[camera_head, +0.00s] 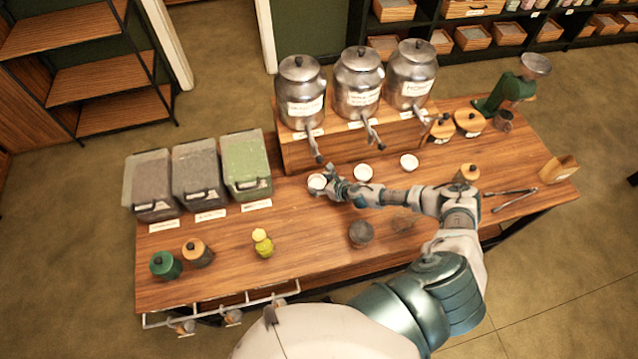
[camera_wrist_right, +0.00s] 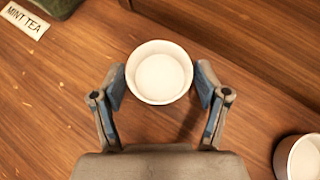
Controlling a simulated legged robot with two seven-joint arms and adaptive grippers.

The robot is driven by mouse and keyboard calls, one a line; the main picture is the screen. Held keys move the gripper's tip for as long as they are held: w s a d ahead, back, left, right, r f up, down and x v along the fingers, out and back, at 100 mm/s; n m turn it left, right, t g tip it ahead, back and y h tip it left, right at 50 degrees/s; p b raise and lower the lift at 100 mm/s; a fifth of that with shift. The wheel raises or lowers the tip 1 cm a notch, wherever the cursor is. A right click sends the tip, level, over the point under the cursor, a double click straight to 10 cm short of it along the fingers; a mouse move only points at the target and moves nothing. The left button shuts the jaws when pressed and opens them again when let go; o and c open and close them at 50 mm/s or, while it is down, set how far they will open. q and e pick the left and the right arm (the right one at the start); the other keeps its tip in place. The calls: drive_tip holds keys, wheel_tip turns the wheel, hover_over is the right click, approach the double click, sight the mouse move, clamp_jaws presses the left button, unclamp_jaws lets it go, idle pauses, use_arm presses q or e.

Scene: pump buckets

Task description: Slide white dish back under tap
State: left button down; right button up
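The white dish (camera_head: 317,182) stands on the wooden table, a little in front of the left tank's tap (camera_head: 317,153). It is small and round. My right gripper (camera_head: 327,183) reaches it from the right in the head view. In the right wrist view, the dish (camera_wrist_right: 160,72) lies between the two blue finger pads of my right gripper (camera_wrist_right: 160,87). Each pad is close against one side of the rim. I cannot tell whether they press on it. My left gripper is not in view.
Two more white dishes, one in the middle (camera_head: 363,173) and one at the right (camera_head: 409,162), stand near the other tanks' taps. The wooden tank stand (camera_head: 350,150) rises behind. Lidded bins (camera_head: 200,180) stand at the left. A dark cup (camera_head: 361,234) stands in front of my arm.

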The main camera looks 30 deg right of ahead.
drive_tip(key=shift+o, duration=0.6)
drive_tip(key=shift+d, duration=0.25)
drive_tip(key=shift+s+d+r, duration=0.1)
drive_tip(key=shift+s+r, duration=0.1)
drive_tip(key=shift+s, duration=0.2)
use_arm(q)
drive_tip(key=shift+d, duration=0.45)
use_arm(e)
drive_tip(key=v, duration=1.1)
drive_tip(key=shift+d+f, duration=0.15)
drive_tip(key=shift+d, duration=0.05)
drive_tip(key=shift+a, duration=0.1)
